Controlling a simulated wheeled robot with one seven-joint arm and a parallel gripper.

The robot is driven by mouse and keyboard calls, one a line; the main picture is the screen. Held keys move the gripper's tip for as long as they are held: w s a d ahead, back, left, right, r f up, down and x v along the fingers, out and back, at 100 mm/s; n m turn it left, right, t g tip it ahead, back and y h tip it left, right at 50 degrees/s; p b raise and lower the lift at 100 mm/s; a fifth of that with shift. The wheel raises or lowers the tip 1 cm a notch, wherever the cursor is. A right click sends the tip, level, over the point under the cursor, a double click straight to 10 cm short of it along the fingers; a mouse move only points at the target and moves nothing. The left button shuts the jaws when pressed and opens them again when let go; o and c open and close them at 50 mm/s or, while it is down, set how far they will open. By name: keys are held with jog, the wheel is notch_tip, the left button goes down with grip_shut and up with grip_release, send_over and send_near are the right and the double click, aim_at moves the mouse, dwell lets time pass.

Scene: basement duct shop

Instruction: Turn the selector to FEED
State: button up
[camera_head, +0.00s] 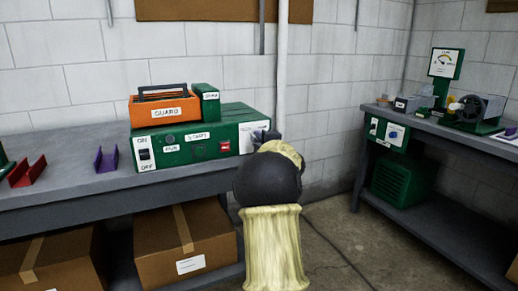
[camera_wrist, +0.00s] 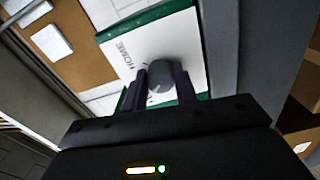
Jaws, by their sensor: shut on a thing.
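The selector is a round grey knob (camera_wrist: 160,74) on a white plate (camera_wrist: 128,48) on the green machine (camera_head: 222,152). My gripper (camera_wrist: 160,86) is shut on the knob, with one dark finger on each side of it. A piece of other lettering shows between the fingers, too covered to read. I cannot make out a FEED label or where the knob points. In the head view my gripper (camera_head: 268,138) is at the machine's right end, and my arm partly hides it.
The machine's front also has an ON/OFF switch (camera_head: 145,154) and a red switch (camera_head: 225,146). An orange GUARD box (camera_head: 164,108) sits on top. Purple (camera_head: 106,160) and red (camera_head: 27,173) channels lie left on the bench. A second bench (camera_head: 440,137) stands at right.

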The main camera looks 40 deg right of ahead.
jog(key=shift+f+n+b, duration=0.15)
jog(key=shift+n+b, duration=0.25)
jog(key=shift+n, duration=0.2)
jog(key=o, duration=1)
jog(key=shift+c, duration=0.2)
jog(key=p+v, duration=0.1)
jog(key=v, duration=1.6)
jog(key=shift+s, duration=0.25)
jog(key=shift+w, duration=0.1)
